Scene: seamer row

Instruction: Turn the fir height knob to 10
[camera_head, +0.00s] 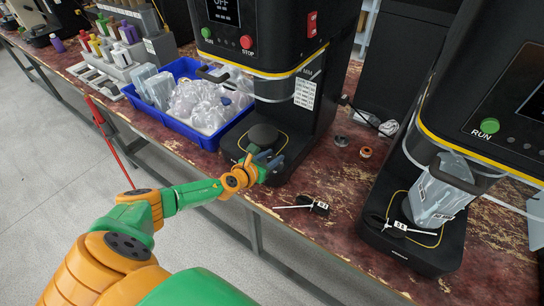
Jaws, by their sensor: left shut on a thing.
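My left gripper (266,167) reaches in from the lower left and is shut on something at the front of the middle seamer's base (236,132). By its place this is a knob, but the fingers cover it, and no scale or number on it can be read. A round black plate (263,136) sits on the base just behind the fingers. The middle seamer (290,65) is black with yellow trim, a green and a red button, and a display above. My right gripper is not in view.
A blue tray (205,140) of clear lids stands left of the seamer. Small rings (365,152) lie between the machines.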

